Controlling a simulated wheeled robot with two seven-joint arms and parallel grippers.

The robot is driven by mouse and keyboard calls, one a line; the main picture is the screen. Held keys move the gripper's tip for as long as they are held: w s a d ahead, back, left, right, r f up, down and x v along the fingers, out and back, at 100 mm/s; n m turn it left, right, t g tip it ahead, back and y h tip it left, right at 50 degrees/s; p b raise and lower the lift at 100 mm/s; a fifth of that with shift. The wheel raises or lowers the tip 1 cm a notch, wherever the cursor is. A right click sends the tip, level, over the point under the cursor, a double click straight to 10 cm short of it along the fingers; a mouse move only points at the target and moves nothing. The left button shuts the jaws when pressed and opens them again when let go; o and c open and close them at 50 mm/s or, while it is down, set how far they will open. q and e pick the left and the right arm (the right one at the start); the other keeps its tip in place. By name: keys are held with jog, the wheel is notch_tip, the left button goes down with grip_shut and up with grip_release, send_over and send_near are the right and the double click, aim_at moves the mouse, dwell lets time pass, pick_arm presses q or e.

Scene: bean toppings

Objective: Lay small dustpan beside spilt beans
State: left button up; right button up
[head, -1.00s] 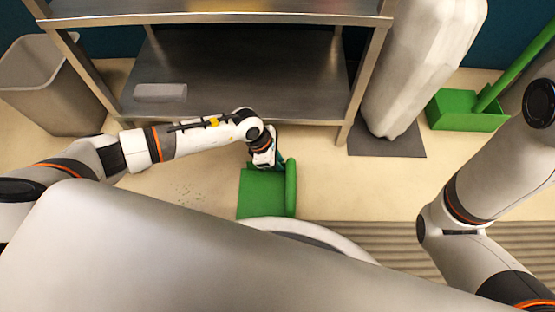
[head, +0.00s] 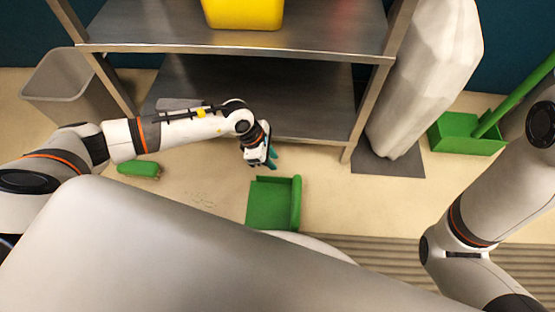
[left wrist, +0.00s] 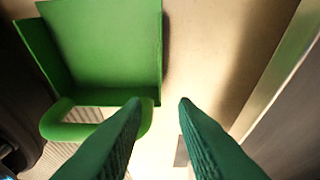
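The small green dustpan (head: 268,204) lies on the floor below the shelf, and it also shows in the left wrist view (left wrist: 110,45). Faint small specks, the spilt beans (head: 199,199), lie on the floor to its left with a strip of bare floor between. My left gripper (head: 273,160) is just above the dustpan in the picture. In the left wrist view my left gripper (left wrist: 160,103) has its two green fingers apart with nothing between them. The dustpan's handle loop (left wrist: 92,128) is beside and partly behind the left finger. My right gripper is out of view.
A metal shelf (head: 250,85) stands behind my left gripper, with a yellow container (head: 243,12) on top. A green brush (head: 138,169) lies left of the beans. A grey bin (head: 65,80) stands left; a larger green dustpan (head: 465,135) stands right. A ridged mat (head: 385,258) lies in front.

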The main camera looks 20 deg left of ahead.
pick_arm(q)
jog(key=shift+a+r, duration=0.2)
jog(key=shift+r, duration=0.25)
